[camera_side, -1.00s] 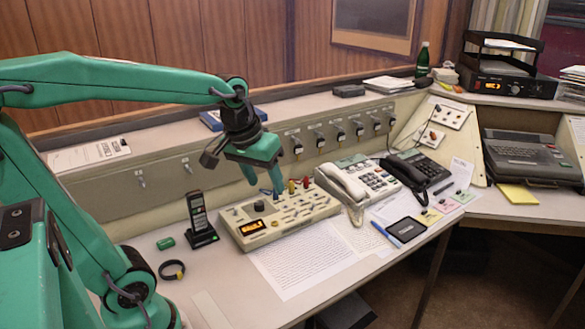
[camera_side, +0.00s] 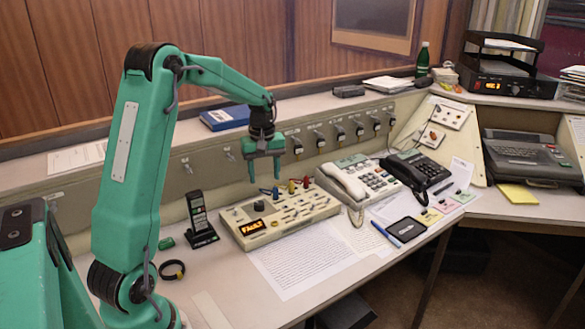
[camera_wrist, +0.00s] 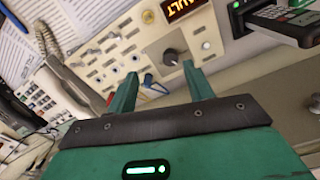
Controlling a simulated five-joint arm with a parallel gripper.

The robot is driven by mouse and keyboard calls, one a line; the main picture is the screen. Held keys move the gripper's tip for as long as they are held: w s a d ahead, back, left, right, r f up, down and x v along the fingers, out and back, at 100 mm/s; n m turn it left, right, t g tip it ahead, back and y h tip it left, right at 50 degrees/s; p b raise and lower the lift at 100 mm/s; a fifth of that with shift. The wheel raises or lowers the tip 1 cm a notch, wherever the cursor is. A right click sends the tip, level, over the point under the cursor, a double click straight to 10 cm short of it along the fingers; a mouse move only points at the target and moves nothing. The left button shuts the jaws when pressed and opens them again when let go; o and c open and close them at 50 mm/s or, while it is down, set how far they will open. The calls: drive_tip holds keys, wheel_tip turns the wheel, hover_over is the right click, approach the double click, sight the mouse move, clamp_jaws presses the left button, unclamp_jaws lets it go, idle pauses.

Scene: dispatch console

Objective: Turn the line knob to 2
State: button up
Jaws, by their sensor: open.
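The line knob, which I take to be the dark round knob (camera_side: 259,206), sits on the beige console box (camera_side: 318,212), right of centre in the side view's lower left half. It also shows in the wrist view (camera_wrist: 171,57), just beyond my fingertips, with a light pointer mark too small to read. My gripper (camera_side: 263,176) is above the back of the box, pointing down, open and empty. In the wrist view its two green fingers (camera_wrist: 158,82) are apart with the knob beyond the gap, not touched. An orange display (camera_side: 253,226) on the box reads FAULT.
Printed sheets (camera_side: 305,262) lie in front. A panel with switches (camera_side: 318,136) rises behind.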

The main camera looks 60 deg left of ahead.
sight(260, 203)
drive_tip(key=shift+n+g, duration=0.3)
drive_tip(key=shift+n, duration=0.6)
drive_tip(key=a+f, duration=0.3)
drive_tip(key=shift+w+a+f, duration=0.15)
drive_tip(key=shift+a+f, duration=0.1)
drive_tip(key=shift+a, duration=0.1)
drive_tip(key=shift+s+f, duration=0.15)
drive_tip(key=shift+f, duration=1.8)
drive_tip(key=shift+s+f, duration=0.1)
drive_tip(key=shift+f, duration=1.85)
drive_tip(key=shift+c, duration=0.2)
drive_tip(key=c, duration=0.9)
